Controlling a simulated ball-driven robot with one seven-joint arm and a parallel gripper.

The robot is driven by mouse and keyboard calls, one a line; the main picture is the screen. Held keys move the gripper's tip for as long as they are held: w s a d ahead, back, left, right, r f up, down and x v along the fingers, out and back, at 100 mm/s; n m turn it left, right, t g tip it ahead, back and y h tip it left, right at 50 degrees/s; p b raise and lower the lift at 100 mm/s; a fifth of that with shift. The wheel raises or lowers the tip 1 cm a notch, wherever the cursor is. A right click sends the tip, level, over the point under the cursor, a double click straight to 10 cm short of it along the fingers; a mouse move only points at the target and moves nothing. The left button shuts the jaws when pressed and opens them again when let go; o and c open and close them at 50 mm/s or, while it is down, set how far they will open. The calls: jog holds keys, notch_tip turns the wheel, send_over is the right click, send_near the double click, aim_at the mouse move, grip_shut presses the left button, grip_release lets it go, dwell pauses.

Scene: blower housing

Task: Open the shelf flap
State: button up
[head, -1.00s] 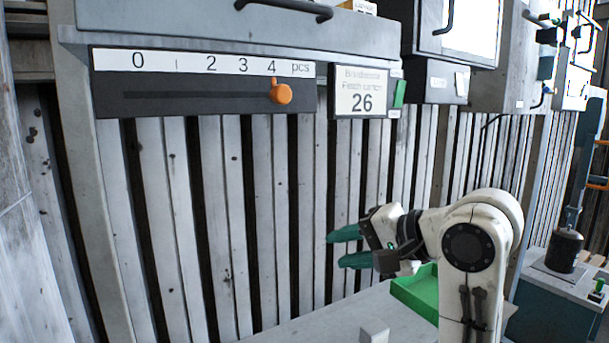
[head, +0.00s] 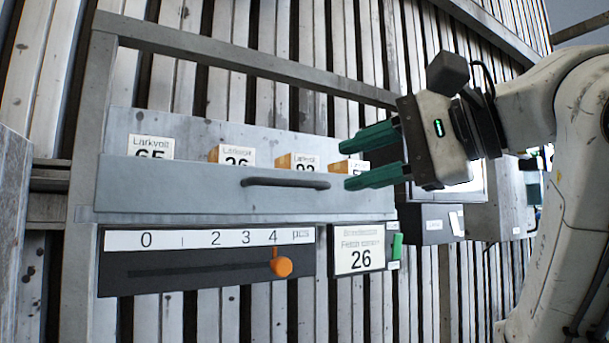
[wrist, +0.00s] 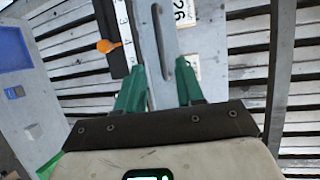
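The shelf flap (head: 170,190) is a long grey panel standing upright in front of the shelf in the head view. A dark bar handle (head: 285,183) sits on its face. My gripper (head: 345,165) has two green fingers, apart and empty, pointing left. Its lower fingertip appears close to the handle's right end; I cannot tell the gap in depth. In the wrist view, the fingers (wrist: 160,85) are spread in front of the flap area. They cover part of what lies behind.
Labelled boxes (head: 232,155) stand behind the flap. Below it are a 0–4 scale panel with an orange slider knob (head: 281,267) and a display (head: 357,249) reading 26. A dark box (head: 430,224) is at right. A grey beam (head: 250,65) slopes above the shelf.

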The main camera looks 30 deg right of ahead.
aim_at(299, 182)
jog(key=p+x, duration=0.2)
jog(key=x, duration=0.7)
grip_shut()
dwell(0.5)
